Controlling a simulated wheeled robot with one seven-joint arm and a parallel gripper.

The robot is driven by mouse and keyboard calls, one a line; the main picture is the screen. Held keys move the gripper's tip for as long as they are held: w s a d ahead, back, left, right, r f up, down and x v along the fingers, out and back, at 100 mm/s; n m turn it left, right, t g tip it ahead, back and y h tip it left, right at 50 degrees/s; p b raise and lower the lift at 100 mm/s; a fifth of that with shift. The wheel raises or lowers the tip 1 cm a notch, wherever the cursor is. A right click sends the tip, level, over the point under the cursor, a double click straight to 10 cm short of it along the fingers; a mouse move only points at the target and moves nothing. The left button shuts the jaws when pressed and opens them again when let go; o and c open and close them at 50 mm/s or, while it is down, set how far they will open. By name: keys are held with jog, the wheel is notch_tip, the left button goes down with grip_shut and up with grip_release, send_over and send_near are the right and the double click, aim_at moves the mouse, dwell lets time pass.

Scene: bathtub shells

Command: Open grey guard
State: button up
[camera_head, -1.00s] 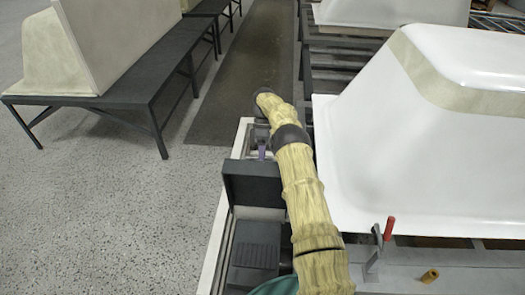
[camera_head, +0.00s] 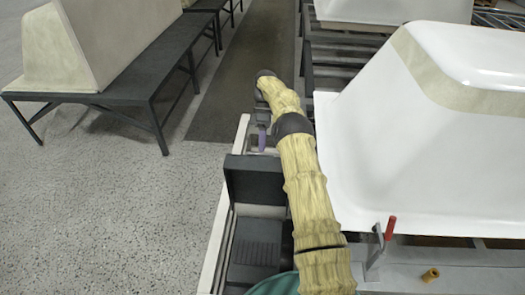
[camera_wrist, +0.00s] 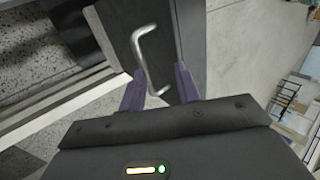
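The grey guard (camera_head: 256,180) appears to be the dark grey upright panel beside my arm in the head view. In the wrist view a dark panel (camera_wrist: 185,30) carries a bent metal handle (camera_wrist: 137,45). My gripper (camera_wrist: 160,94) has its two purple fingers apart, with the handle's lower end close to the gap between them. I cannot tell whether a finger touches the handle. In the head view a purple finger of my gripper (camera_head: 262,138) shows just beyond the panel, and the handle is hidden there.
A dark ribbed box part (camera_head: 256,240) lies in front of the panel. A large white tub shell (camera_head: 440,160) stands close on the right. A red-handled clamp (camera_head: 389,228) and a small yellow piece (camera_head: 431,274) sit at lower right. Speckled floor (camera_head: 110,210) is clear on the left.

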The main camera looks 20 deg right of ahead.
notch_tip(320, 180, up, 4)
jog(key=shift+c, duration=0.4)
